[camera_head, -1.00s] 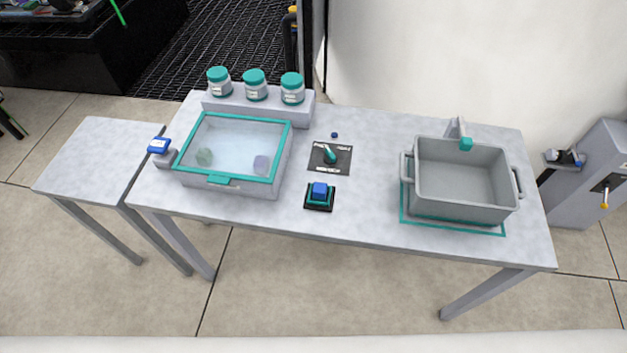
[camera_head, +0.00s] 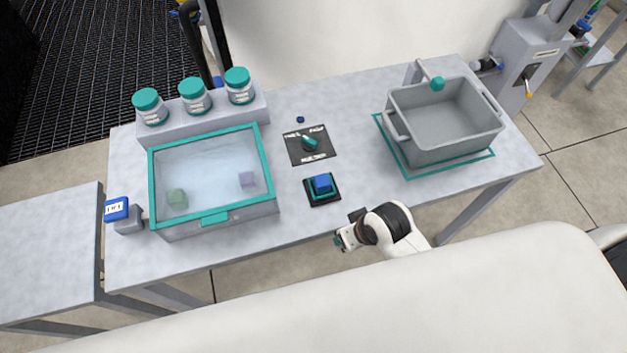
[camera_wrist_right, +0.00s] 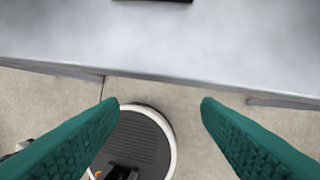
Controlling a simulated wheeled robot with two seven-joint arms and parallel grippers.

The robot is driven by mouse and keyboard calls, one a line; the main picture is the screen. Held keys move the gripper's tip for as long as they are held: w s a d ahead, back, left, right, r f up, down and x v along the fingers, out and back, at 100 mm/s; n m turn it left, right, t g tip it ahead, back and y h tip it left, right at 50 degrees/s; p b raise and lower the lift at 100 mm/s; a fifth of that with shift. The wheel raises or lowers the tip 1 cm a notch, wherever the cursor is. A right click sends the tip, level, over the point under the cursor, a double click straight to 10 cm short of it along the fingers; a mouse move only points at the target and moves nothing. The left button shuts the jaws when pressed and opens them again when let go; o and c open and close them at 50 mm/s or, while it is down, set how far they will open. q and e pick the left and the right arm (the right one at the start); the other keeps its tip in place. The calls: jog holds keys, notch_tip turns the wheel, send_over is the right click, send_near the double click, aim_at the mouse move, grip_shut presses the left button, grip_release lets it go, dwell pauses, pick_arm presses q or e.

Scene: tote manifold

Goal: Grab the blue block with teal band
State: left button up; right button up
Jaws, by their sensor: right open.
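The blue block with teal band (camera_head: 322,184) sits in a black square holder near the front middle of the table. In the right wrist view only the dark edge of something, likely that holder (camera_wrist_right: 150,1), shows at the top. My right gripper (camera_head: 340,239) is just off the table's front edge, below and right of the block and apart from it. In the right wrist view its teal fingers (camera_wrist_right: 160,102) are spread wide with nothing between them. My left gripper is not in view.
A teal-rimmed box with a clear lid (camera_head: 152,190) stands left of the block. A dial plate (camera_head: 326,156) lies behind it. A grey tote (camera_head: 440,150) stands at the right. Three jars (camera_head: 195,96) stand on a ledge behind the box. The table's front edge lies between gripper and block.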

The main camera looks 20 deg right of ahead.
aim_at(322, 180)
jog(key=shift+g+y, duration=0.5)
jog(key=shift+y, duration=0.3)
jog(key=w+a+r, duration=0.2)
jog(key=w, duration=0.1)
jog(key=w+a+r, duration=0.2)
jog(key=a, duration=0.1)
jog(key=w+a+r, duration=0.2)
jog(key=w, duration=0.1)
jog(key=shift+w+a+r, duration=0.3)
jog(key=shift+w+r, duration=0.05)
jog(key=shift+r, duration=0.05)
jog(key=w+d+r+m+g+h, duration=0.25)
jog(key=w+d+r, duration=0.25)
jog(key=r, duration=0.3)
jog(key=shift+n+h, duration=0.35)
jog(key=shift+n, duration=0.1)
notch_tip(322, 180, down, 6)
jog(key=shift+w+a+f, duration=0.15)
jog(key=shift+f, duration=0.05)
jog(key=f, duration=0.5)
jog(key=shift+a+f+p, duration=0.2)
jog(key=shift+f+p, duration=0.1)
jog(key=shift+w, duration=0.1)
jog(key=c, duration=1.1)
